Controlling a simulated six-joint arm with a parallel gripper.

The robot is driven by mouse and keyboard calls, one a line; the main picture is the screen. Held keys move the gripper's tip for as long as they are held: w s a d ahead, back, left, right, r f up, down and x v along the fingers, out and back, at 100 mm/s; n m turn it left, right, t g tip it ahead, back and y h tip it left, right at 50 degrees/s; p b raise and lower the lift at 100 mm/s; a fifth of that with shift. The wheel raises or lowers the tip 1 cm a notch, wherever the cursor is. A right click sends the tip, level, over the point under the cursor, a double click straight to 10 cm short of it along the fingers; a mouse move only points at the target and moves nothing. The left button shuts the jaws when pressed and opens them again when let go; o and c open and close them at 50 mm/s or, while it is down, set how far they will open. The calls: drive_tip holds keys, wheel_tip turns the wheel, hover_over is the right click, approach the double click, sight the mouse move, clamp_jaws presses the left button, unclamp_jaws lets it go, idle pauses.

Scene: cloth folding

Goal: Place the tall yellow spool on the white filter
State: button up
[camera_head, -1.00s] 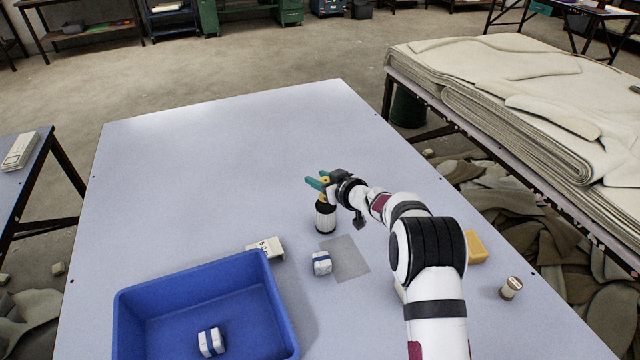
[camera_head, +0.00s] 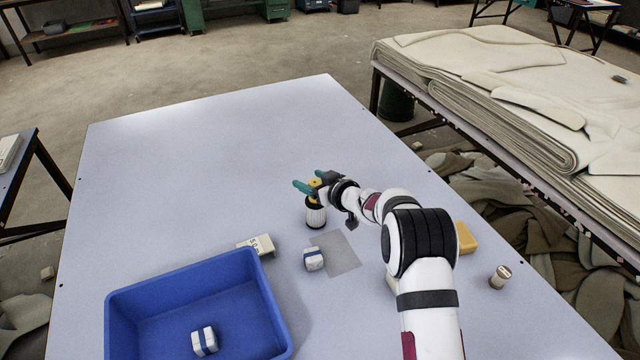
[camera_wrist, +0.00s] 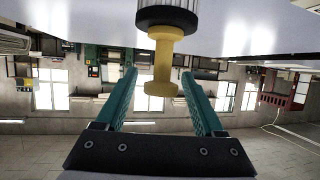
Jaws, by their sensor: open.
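The tall yellow spool (camera_head: 314,184) stands upright on top of the white filter (camera_head: 316,216), a ribbed cylinder with black ends. The wrist view is upside down. There the spool (camera_wrist: 159,62) meets the black end of the filter (camera_wrist: 167,18), with no gap seen between them. My gripper (camera_head: 311,184) is open, with its teal fingers on either side of the spool. In the wrist view, clear space shows between the spool and each finger of my gripper (camera_wrist: 159,85).
A blue bin (camera_head: 195,275) with a small white block (camera_head: 204,341) inside stands at the front left. A white box (camera_head: 257,245), a blue-banded white block (camera_head: 313,258), a grey square (camera_head: 340,255), a yellow block (camera_head: 466,238) and a small spool (camera_head: 500,277) are nearby. The table's back is clear.

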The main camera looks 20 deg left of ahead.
drive_tip(key=s+d+r+m+t+h, duration=0.1)
drive_tip(key=s+d+r+m+h, duration=0.25)
drive_tip(key=d, duration=0.65)
drive_tip(key=s+d+r+m+h, duration=0.2)
drive_tip(key=s+d+r+h, duration=0.15)
drive_tip(key=d, duration=0.55)
drive_tip(key=s+d+r+m+t+h, duration=0.1)
drive_tip(key=s+d+r+m+h, duration=0.3)
drive_tip(key=d, duration=0.6)
drive_tip(key=s+d+m+g+h, duration=0.1)
drive_tip(key=s+d+m+g, duration=0.2)
drive_tip(key=s, duration=0.6)
drive_tip(key=s+d+m+g, duration=0.25)
drive_tip(key=s+d, duration=0.25)
drive_tip(key=s, duration=0.4)
drive_tip(key=s+a+m+g+y, duration=0.1)
drive_tip(key=s+a+g, duration=0.1)
drive_tip(key=s, duration=0.5)
drive_tip(key=s+a+g+y, duration=0.1)
drive_tip(key=s+a+g, duration=0.1)
drive_tip(key=s, duration=0.6)
drive_tip(key=shift+s+a+f+m+y, duration=0.2)
drive_tip(key=shift+a+f+m+y, duration=0.1)
drive_tip(key=shift+a+m, duration=0.1)
